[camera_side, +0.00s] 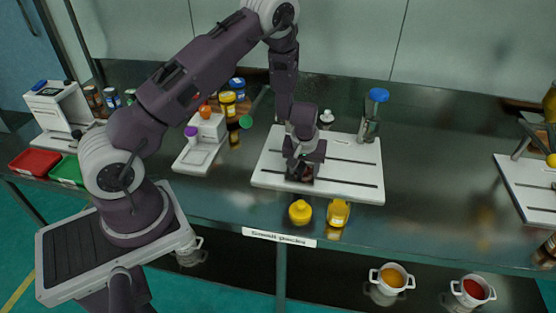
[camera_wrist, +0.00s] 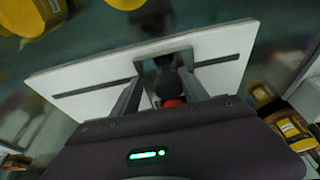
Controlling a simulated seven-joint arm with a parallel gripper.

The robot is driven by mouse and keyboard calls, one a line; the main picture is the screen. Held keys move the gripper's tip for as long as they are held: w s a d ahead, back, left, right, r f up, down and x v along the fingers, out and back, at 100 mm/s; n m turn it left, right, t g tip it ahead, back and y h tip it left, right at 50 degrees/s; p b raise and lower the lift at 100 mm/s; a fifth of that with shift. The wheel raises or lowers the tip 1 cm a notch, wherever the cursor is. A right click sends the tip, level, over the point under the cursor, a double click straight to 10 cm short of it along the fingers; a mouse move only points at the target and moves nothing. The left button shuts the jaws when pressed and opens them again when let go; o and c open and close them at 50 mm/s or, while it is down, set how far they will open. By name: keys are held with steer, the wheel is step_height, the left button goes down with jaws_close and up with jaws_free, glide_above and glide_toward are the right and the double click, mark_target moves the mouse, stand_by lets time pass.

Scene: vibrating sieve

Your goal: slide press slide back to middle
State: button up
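A white board (camera_side: 338,148) with long dark slots lies flat on the metal table. My gripper (camera_side: 301,172) points down over the front left part of the board. In the wrist view my gripper (camera_wrist: 163,78) has its two fingers apart, one on each side of a dark knob with a red part (camera_wrist: 172,88). A grey square frame around the knob sits across the board's slot (camera_wrist: 222,60). A gap shows between the left finger and the knob. Contact on the right side cannot be told. In the side view my gripper mostly hides the knob.
A clear holder with a blue cap (camera_side: 374,112) stands at the board's back right. Two yellow containers (camera_side: 300,212) (camera_side: 338,213) stand in front of the board. A white stand (camera_side: 202,140) is to the left. Open table lies to the right, before another white board (camera_side: 528,190).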

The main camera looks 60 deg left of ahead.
steer(key=shift+w+d, duration=1.75)
steer(key=o, duration=1.1)
steer(key=shift+v, duration=4.5)
steer(key=shift+r, duration=0.1)
